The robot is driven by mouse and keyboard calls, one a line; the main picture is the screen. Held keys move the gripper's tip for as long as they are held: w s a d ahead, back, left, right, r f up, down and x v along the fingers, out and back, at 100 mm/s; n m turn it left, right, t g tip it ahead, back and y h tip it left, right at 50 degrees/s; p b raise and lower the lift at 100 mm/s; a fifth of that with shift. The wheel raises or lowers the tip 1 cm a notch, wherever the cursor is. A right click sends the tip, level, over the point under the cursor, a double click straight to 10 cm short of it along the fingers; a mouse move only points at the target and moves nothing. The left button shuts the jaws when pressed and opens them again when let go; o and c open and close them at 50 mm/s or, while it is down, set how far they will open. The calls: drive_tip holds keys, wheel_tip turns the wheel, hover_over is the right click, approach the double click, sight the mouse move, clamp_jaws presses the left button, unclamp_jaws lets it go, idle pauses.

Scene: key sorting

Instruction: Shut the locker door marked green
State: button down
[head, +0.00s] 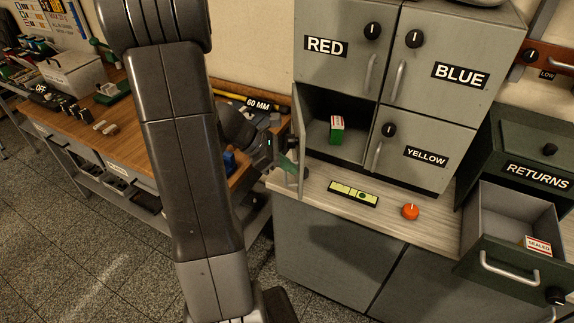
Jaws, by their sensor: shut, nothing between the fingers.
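The grey locker has doors marked RED, BLUE and YELLOW, all closed. Its lower left compartment (351,140) stands open, with a small green and white box (337,129) inside. That compartment's door (299,135) is swung out on the left side and shows nearly edge-on. I cannot read any mark on it from here. My gripper (289,163) is at the left of the open door, close to its lower part, with shut, empty fingers. The fingers are small and dark here, and I cannot tell whether they touch the door.
On the pale counter (310,172) in front of the locker lie a yellow-green level (353,194) and an orange knob-like object (410,212). The green RETURNS drawer (516,255) at the right is pulled open with a box inside. A wooden workbench (140,135) stands at the left.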

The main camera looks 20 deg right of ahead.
drive_tip(key=d+n+t+y+b, duration=0.1)
drive_tip(key=d+n+t, duration=0.3)
drive_tip(key=d, duration=0.8)
drive_tip(key=w+d+n+t+y+b, duration=0.1)
drive_tip(key=d+n+t+b, duration=0.1)
drive_tip(key=d+n+t, duration=0.3)
drive_tip(key=d+n, duration=0.4)
drive_tip(key=d, duration=0.3)
drive_tip(key=shift+w+d+r+t+y, duration=0.15)
drive_tip(key=shift+w+d+t+y, duration=0.05)
drive_tip(key=shift+d+t+y, duration=0.15)
drive_tip(key=shift+n, duration=0.3)
drive_tip(key=shift+w, duration=0.15)
